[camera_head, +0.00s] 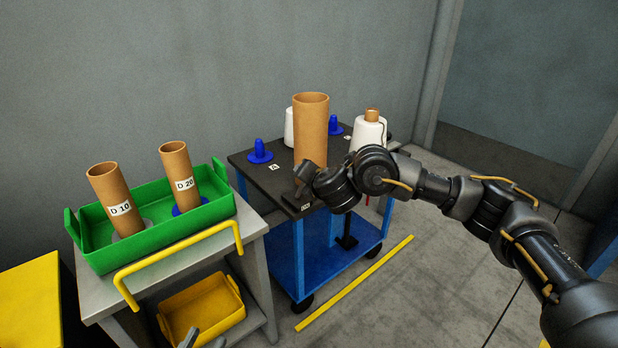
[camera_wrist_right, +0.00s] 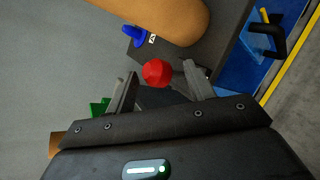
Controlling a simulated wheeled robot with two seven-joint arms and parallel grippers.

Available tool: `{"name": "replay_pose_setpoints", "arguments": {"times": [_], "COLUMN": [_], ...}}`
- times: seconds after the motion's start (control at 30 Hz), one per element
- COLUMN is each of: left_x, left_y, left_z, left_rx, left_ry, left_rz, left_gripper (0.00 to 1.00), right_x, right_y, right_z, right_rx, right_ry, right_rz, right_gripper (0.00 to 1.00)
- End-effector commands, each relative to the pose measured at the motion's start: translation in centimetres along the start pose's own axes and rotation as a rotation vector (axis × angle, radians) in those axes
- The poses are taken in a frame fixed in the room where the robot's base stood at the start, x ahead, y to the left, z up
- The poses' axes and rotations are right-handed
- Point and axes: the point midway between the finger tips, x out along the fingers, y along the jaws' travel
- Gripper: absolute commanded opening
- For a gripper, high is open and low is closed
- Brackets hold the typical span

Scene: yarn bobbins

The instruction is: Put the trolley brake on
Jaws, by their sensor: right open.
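The trolley (camera_head: 315,262) has a dark top and a blue frame and lower shelf. It stands behind my right arm. A red ball knob (camera_wrist_right: 157,72) shows in the right wrist view, in front of and between the fingertips of my right gripper (camera_wrist_right: 161,86), which is open. I cannot tell if the fingers touch it. The knob is hidden in the head view, where my right wrist covers the trolley's front edge. My left gripper (camera_head: 200,340) shows only as grey tips at the bottom edge, and its opening is unclear.
A large cardboard tube (camera_head: 311,125), white yarn bobbins (camera_head: 368,132) and blue pegs (camera_head: 260,152) stand on the trolley. On the left, a grey table holds a green tray (camera_head: 155,238) with two tubes. A yellow bin (camera_head: 205,312) sits below.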

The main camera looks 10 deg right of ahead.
Motion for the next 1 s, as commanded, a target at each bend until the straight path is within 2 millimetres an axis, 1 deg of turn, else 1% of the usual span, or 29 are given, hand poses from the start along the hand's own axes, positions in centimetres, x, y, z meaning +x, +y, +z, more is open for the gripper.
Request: {"name": "replay_pose_setpoints", "arguments": {"times": [0.17, 0.27, 0.37, 0.47, 0.57, 0.67, 0.8, 1.0], "left_x": [0.0, -0.1, -0.5, -1.4, -2.7, -4.4, -7.3, -11.9], "left_y": [-0.3, -0.8, -1.6, -2.7, -3.7, -4.7, -5.7, -6.5], "left_z": [0.2, 1.1, 2.5, 4.5, 6.5, 8.4, 10.5, 13.0], "left_rx": [0.002, 0.001, -0.001, -0.007, -0.018, -0.034, -0.063, -0.118], "left_ry": [-0.022, -0.082, -0.187, -0.325, -0.471, -0.618, -0.815, -1.089], "left_rz": [-0.008, -0.023, -0.048, -0.083, -0.117, -0.152, -0.196, -0.25], "left_gripper": [0.36, 0.36, 0.36, 0.36, 0.36, 0.36, 0.36, 0.36], "right_x": [-0.2, -0.6, -1.4, -2.4, -3.3, -4.1, -5.1, -6.7], "right_y": [0.1, 0.2, 0.3, 0.3, 0.2, 0.2, 0.2, 0.2], "right_z": [0.1, 0.1, 0.1, 0.3, 0.2, 0.2, 0.2, 0.2], "right_rx": [0.001, 0.001, 0.001, 0.001, 0.001, 0.001, 0.001, 0.0], "right_ry": [-0.001, -0.001, 0.001, 0.0, 0.0, 0.0, 0.0, 0.001], "right_rz": [0.001, 0.001, 0.001, 0.0, 0.0, -0.001, -0.001, -0.001], "right_gripper": [0.53, 0.53, 0.53, 0.53, 0.53, 0.53, 0.53, 0.53]}}
